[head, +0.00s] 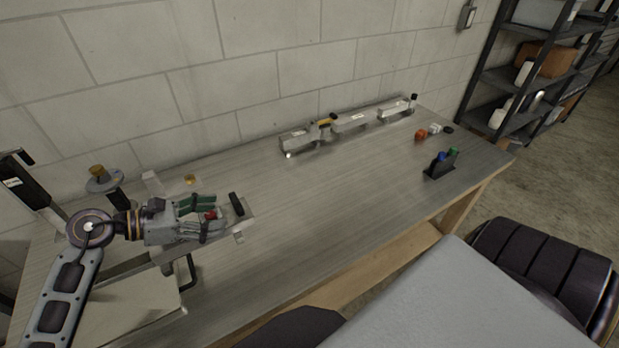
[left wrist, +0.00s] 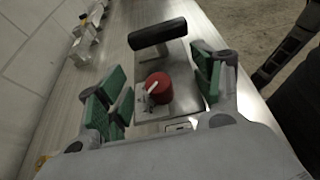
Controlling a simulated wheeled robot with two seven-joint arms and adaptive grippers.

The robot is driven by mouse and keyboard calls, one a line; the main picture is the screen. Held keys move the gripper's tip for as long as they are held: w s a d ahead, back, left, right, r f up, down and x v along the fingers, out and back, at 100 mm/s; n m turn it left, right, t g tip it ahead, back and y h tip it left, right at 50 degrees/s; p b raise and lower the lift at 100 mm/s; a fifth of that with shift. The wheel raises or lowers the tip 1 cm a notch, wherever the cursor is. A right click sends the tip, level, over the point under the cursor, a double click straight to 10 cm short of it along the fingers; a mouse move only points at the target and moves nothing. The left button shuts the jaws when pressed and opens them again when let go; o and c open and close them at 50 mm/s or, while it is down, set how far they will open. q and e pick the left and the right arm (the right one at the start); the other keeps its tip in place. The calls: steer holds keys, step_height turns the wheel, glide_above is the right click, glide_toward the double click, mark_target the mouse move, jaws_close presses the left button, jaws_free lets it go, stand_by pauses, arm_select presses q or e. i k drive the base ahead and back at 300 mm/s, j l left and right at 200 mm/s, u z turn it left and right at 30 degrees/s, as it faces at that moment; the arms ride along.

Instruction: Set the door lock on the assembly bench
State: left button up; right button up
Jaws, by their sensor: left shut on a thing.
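My left gripper (head: 211,212) is over the near left part of the bench, its green-padded fingers on either side of a metal piece with a black bar handle, which looks like the door lock (head: 245,221). In the left wrist view, the lock's metal plate (left wrist: 178,54) lies between the finger pads, with a red round part (left wrist: 158,86) and a small pale key-like piece on it. The gripper is shut on this piece; the contact itself is partly hidden. The assembly bench (head: 300,225) has a brushed metal top. My right gripper does not show.
Several metal blocks (head: 352,122) stand along the wall at the back. A small black holder (head: 438,170) with blue and green tops is at the right, near an orange-red object (head: 421,135). A shelf rack (head: 500,78) stands beyond. The bench middle is clear.

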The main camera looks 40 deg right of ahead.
mark_target(315, 211)
steer(key=l+u, duration=0.2)
steer(key=l, duration=1.6)
